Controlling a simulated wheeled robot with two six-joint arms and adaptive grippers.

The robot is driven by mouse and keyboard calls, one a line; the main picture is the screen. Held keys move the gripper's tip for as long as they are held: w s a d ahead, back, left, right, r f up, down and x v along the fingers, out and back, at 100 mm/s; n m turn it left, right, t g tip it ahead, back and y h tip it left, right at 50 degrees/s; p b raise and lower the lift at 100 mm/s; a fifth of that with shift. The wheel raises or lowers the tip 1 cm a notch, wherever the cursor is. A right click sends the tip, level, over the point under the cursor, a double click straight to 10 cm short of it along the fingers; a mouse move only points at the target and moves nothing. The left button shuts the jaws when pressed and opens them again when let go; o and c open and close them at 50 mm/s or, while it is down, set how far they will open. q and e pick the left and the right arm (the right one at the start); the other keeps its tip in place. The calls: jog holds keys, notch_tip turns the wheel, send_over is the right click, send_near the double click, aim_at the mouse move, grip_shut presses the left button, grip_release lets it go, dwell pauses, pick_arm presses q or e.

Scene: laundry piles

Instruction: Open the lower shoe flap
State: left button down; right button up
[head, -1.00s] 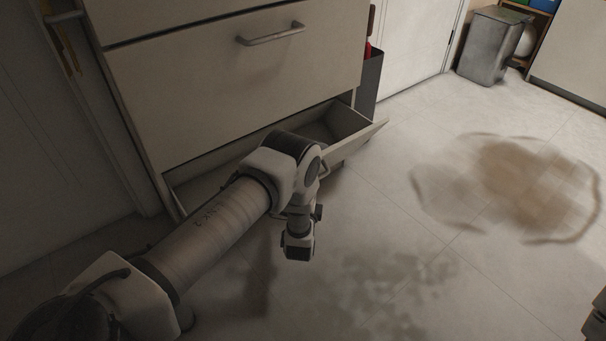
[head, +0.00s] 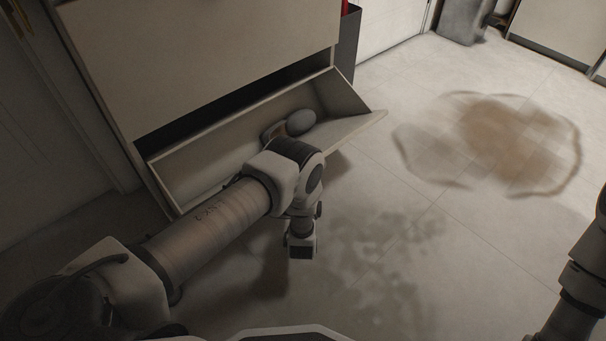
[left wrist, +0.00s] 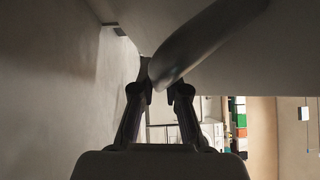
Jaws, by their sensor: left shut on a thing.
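The lower shoe flap (head: 345,130) of the pale cabinet is tilted well outward at the top in the head view, with its inside showing. A grey rounded thing (head: 301,122), perhaps a shoe, lies inside beside a smaller beige shape. In the left wrist view, my left gripper (left wrist: 160,88) is shut on the flap's curved handle (left wrist: 205,45). In the head view, my left arm hides the handle and the fingertips. Part of my right arm shows at the right edge, but its gripper cannot be made out.
The upper flap (head: 205,55) is shut above the opening. A dark bin (head: 347,42) stands against the cabinet's right side. A grey bin (head: 463,20) is farther back. A brown stain marks the tiled floor, which is clear in front of the flap.

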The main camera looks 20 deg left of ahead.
pick_arm(q)
jog(key=shift+d+f, duration=0.2)
jog(key=shift+f, duration=0.1)
jog(key=c, duration=1.2)
grip_release()
jog(key=v, duration=1.2)
jog(key=shift+s+f, duration=0.1)
